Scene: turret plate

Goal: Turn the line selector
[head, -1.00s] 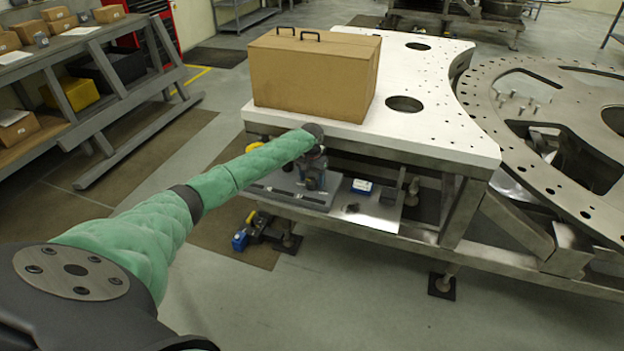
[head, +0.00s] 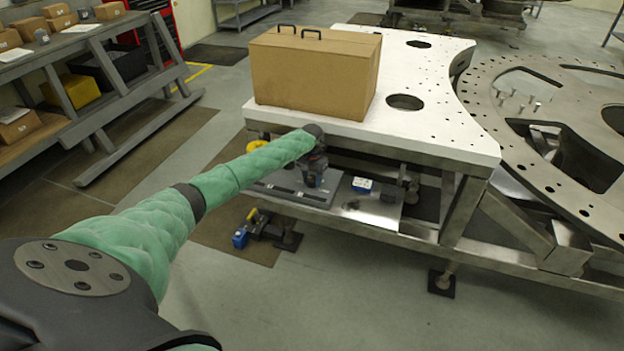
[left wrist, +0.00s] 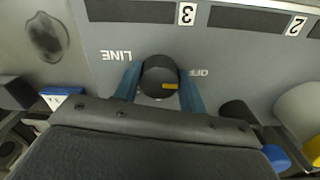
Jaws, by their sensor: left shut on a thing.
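The line selector is a round black knob (left wrist: 160,76) with a yellow mark at its lower right, on a grey panel (left wrist: 232,55). The words LINE, to its left, and OFF, to its right, appear upside down in the left wrist view. My left gripper (left wrist: 160,88) has one blue finger on each side of the knob and is shut on it. In the head view my left gripper (head: 315,174) is over the grey panel (head: 290,190) under the white tabletop; the knob is hidden there. My right gripper is not in view.
The white tabletop (head: 440,135) overhangs the panel and carries a brown case (head: 312,75). A blue-and-white box (head: 362,185) lies right of the panel. The steel turret plate (head: 550,105) stands at the right.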

